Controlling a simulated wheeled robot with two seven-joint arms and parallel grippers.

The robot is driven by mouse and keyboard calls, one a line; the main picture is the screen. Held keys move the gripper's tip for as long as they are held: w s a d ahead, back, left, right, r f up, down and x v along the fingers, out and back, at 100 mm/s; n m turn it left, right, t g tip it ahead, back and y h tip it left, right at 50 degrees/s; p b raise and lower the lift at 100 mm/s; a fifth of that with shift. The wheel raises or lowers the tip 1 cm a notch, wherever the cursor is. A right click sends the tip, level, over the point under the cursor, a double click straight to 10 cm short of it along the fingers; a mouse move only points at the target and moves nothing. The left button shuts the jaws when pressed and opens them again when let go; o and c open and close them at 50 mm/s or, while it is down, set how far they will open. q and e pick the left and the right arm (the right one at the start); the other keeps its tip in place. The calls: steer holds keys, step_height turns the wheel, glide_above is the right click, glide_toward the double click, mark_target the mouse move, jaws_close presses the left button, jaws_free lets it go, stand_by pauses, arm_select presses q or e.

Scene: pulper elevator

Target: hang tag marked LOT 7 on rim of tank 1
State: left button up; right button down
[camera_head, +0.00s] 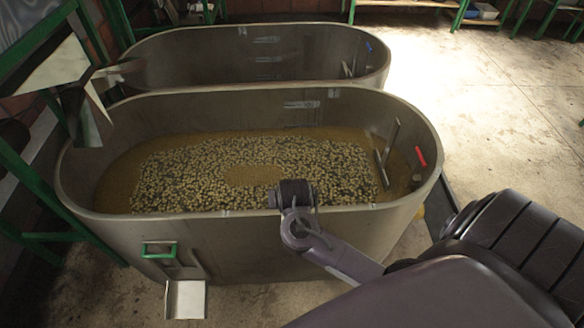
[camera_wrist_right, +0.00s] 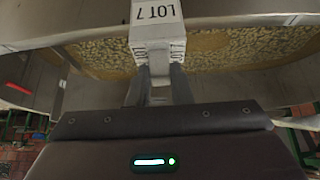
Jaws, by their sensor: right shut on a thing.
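A pale slotted block sits between the lettered face and the fingers. In the head view the dark hand of this arm (camera_head: 293,192) is at the near rim of the front tank (camera_head: 120,235), and the tag is hidden there. I cannot tell whether the tag touches the rim. A second, similar tank (camera_head: 160,60) stands behind. I cannot read which tank is number 1. My left gripper is not in view.
Wet coffee fruit (camera_head: 180,170) lies in the front tank. A red mark (camera_head: 421,156) is inside its right end and a blue mark (camera_head: 368,47) inside the rear tank. A metal chute (camera_head: 186,298) sticks out low in front. Concrete floor (camera_head: 490,110) is clear at right.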

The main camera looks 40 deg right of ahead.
steer(key=shift+w+d+f+b, duration=0.15)
steer(key=shift+w+d+b, duration=0.1)
steer(key=shift+w+b, duration=0.1)
steer(key=shift+f+b, duration=0.85)
steer(key=shift+f, duration=0.95)
steer(key=c, duration=1.2)
jaws_free()
steer(key=shift+c, duration=0.2)
